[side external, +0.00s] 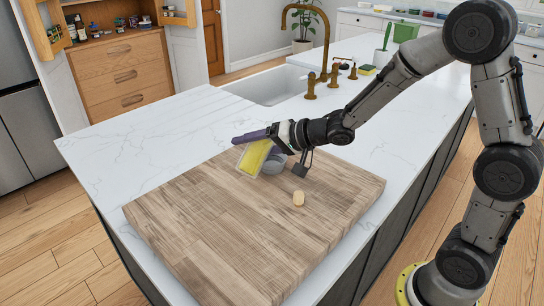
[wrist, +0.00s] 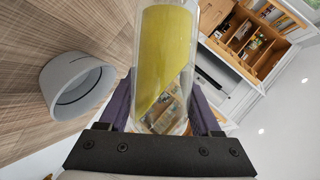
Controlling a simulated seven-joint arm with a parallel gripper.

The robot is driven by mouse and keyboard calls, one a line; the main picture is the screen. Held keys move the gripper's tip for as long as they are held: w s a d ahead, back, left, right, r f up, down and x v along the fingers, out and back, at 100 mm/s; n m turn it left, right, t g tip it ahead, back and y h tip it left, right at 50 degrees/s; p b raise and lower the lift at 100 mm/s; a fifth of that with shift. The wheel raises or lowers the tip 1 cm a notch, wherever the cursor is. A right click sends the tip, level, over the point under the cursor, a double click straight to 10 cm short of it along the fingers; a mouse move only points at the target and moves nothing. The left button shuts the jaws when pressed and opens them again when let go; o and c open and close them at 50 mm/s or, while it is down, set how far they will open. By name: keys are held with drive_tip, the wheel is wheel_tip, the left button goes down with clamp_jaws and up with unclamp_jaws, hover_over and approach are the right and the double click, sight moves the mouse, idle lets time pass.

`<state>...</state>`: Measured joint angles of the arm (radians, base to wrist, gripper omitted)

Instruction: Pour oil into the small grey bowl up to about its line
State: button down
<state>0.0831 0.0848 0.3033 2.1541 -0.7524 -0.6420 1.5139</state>
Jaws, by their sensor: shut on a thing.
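My gripper (side external: 250,136) is shut around a clear bottle (side external: 252,157) holding yellow oil, above the board. The bottle also shows between the purple fingers in the wrist view (wrist: 165,50); it is tilted, and the oil surface runs diagonally across it. The top of the picture cuts it off there, and I cannot make out its mouth. The small grey bowl (side external: 273,160) stands on the board just right of the bottle in the side view, partly hidden. In the wrist view the bowl (wrist: 62,85) is left of the bottle, with a dark line inside. I see no oil in its visible part.
A wooden board (side external: 215,225) lies on the white marble counter (side external: 110,150). The sink (side external: 268,86) and brass tap (side external: 318,60) are behind. The front of the board is clear.

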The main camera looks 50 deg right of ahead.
drive_tip(key=shift+a+r+m+y, duration=0.2)
drive_tip(key=shift+r+m+y, duration=0.1)
drive_tip(key=shift+r+m, duration=0.1)
idle(1.6)
drive_tip(key=shift+a+f+m+y+p, duration=0.15)
drive_tip(key=shift+f+m+y+p, duration=0.25)
drive_tip(key=shift+f+m+y, duration=0.15)
idle(2.0)
drive_tip(key=shift+a+r+m+y+p, duration=0.25)
drive_tip(key=shift+r+m+y+p, duration=0.2)
drive_tip(key=shift+r+m+p, duration=0.15)
idle(1.8)
drive_tip(key=shift+s, duration=0.1)
idle(1.0)
